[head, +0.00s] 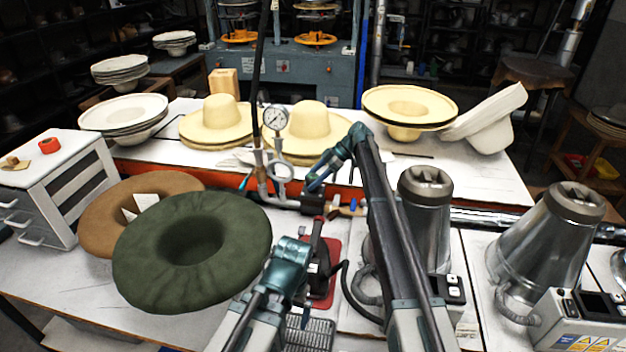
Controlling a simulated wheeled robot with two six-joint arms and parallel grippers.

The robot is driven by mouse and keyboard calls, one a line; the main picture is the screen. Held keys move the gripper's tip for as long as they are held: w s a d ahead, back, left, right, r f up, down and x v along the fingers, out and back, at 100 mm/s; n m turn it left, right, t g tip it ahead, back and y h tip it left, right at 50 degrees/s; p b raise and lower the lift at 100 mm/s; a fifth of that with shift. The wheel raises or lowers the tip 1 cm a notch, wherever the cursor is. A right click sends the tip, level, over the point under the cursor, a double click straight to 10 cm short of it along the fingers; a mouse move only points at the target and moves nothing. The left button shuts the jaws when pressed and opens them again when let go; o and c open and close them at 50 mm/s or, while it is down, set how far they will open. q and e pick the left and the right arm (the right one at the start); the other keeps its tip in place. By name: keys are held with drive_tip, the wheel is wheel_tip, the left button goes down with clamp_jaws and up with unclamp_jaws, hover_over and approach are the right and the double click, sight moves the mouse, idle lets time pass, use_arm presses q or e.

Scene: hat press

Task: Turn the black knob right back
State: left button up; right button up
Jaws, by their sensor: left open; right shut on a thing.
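The black knob (313,204) appears as a small dark piece on the pipe fittings at the front edge of the back table, below the pressure gauge (276,119). It is small and partly covered, so its turn angle cannot be told. My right gripper (315,186) reaches over from the right, is shut at the knob and hides part of it. My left gripper (292,248) is open and empty, lower down, in front of a red-based device and right of the green felt hat.
A green felt hat (235,230) and a brown one (97,219) lie at left. Straw hats (222,120) stand on the back table. Metal steamers (426,222) stand at right. A red-based device (331,271) sits between my arms. A tall dark rod rises beside the gauge.

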sight(313, 176)
idle(0.3)
drive_tip(key=o, duration=1.4)
drive_tip(key=shift+c, duration=0.2)
use_arm(q)
drive_tip(key=shift+r, duration=0.1)
use_arm(e)
drive_tip(key=shift+r, duration=0.1)
use_arm(q)
drive_tip(key=shift+r+p, duration=0.85)
drive_tip(key=shift+p, duration=0.1)
use_arm(e)
drive_tip(key=shift+r, duration=0.85)
wheel_tip(313, 176, up, 2)
drive_tip(key=shift+r+p, duration=0.1)
drive_tip(key=shift+p, duration=1)
use_arm(q)
wheel_tip(313, 176, up, 3)
drive_tip(key=shift+r+p, duration=0.1)
drive_tip(key=shift+p, duration=0.3)
use_arm(e)
drive_tip(key=s, duration=1.6)
drive_tip(key=shift+r, duration=0.4)
